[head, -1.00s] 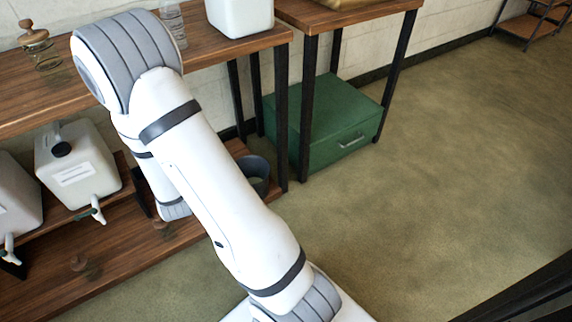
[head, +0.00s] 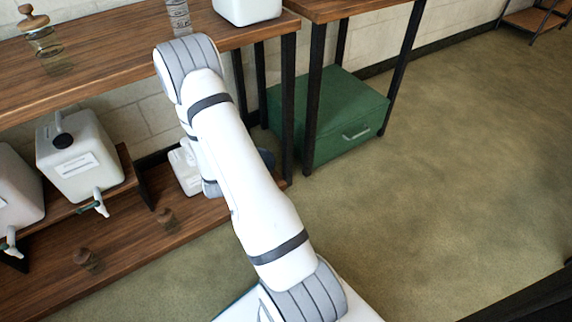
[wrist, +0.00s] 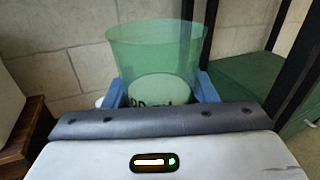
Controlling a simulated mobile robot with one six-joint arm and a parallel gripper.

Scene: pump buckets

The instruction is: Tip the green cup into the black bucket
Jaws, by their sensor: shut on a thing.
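The green cup (wrist: 155,50) is translucent and stands upright in the wrist view, its open rim at the top. My gripper (wrist: 160,93) has its two blue fingers on either side of the cup's lower part, shut on it. A pale round patch with dark lettering shows through the cup. The black bucket (head: 267,158) shows only as a dark sliver on the lower shelf in the head view, mostly hidden behind my arm. The cup is hidden in the head view, and I cannot make out the bucket in the wrist view.
White canisters with taps, one nearest the arm (head: 78,160), stand on a low rack at left. Stoppered glass jars are on the lower shelf (head: 120,260). A green chest (head: 335,118) sits under the right table. The floor (head: 430,180) at right is clear.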

